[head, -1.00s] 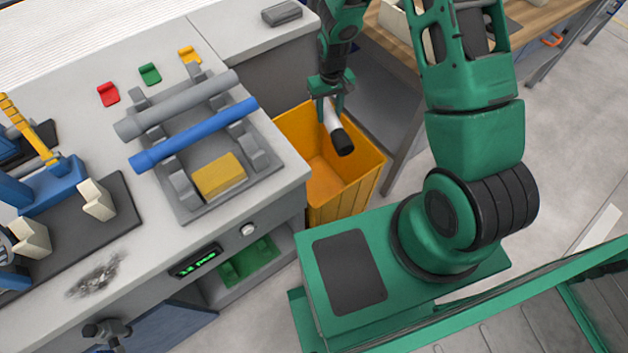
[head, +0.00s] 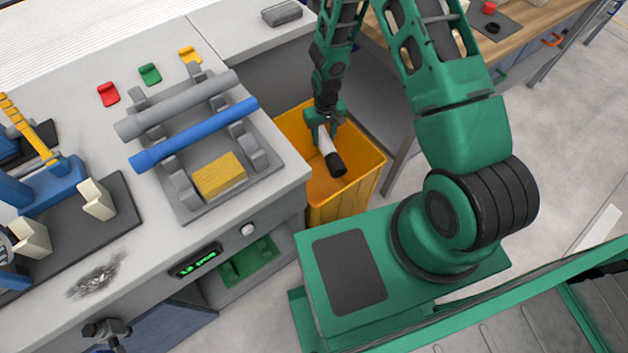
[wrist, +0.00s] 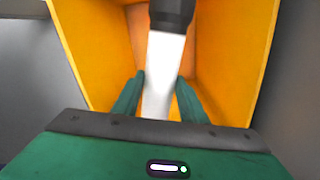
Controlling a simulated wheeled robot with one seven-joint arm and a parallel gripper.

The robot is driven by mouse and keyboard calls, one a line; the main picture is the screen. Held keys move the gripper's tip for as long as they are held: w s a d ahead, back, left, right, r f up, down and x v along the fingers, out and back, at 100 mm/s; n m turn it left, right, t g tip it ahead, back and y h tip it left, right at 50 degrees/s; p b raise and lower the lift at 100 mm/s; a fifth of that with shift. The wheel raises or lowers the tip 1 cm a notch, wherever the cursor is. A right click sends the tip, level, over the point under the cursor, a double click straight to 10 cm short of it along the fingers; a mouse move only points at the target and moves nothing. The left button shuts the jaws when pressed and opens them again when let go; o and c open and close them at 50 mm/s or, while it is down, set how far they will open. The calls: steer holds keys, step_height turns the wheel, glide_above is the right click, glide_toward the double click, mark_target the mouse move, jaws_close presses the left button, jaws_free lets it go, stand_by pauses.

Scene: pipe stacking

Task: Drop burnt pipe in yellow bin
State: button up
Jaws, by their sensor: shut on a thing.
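The burnt pipe (head: 328,150) is short and white with a black end. My gripper (head: 324,132) is shut on its white part in the head view. The pipe tilts, with its black end lower and to the right. The yellow bin (head: 368,172) stands on the floor beside the workbench. My gripper and the pipe are at the bin's open mouth, over its inside. In the wrist view the pipe (wrist: 164,65) lies between the green fingers (wrist: 158,98), and the bin's yellow walls (wrist: 90,50) surround it. How deep the pipe sits in the bin is hard to tell.
The workbench (head: 75,70) at left holds a grey rack with a grey pipe (head: 180,105), a blue pipe (head: 195,135) and a yellow sponge (head: 219,176). A wooden table (head: 545,20) stands at the back right. Open floor lies to the right of the bin.

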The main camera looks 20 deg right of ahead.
steer(key=o, duration=1.2)
step_height(320, 180, up, 11)
steer(key=shift+f, duration=0.15)
